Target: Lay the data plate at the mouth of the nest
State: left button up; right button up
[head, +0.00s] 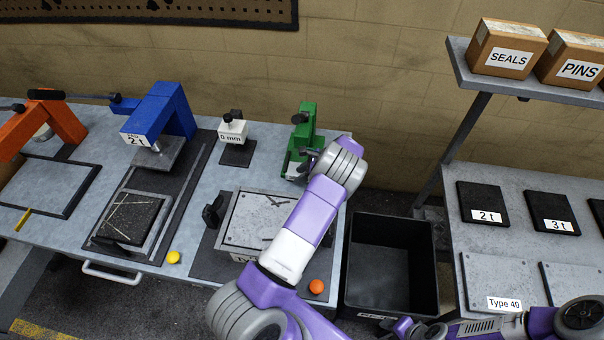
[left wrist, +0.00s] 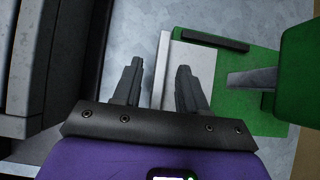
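My left gripper (left wrist: 158,72) is open in the left wrist view, its two dark fingers apart. It is over the base of a green bench tool (left wrist: 255,90), which stands at the back of the bench in the head view (head: 304,130). A pale strip (left wrist: 162,68) shows between the fingers, along the edge of a light grey flat area (left wrist: 194,72) on the green base. I cannot tell whether the strip or the flat area is the data plate, or which part is the nest. In the head view my left arm hides much of the tool's base.
A blue press (head: 160,115) and a white-topped gauge (head: 233,130) stand left of the green tool. A grey plate (head: 245,215) lies in a fixture below it. A black bin (head: 392,265) is to the right.

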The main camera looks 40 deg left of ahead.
pick_arm(q)
jog(key=v, duration=0.7)
jog(key=shift+d+r, duration=0.2)
jog(key=shift+r, duration=0.05)
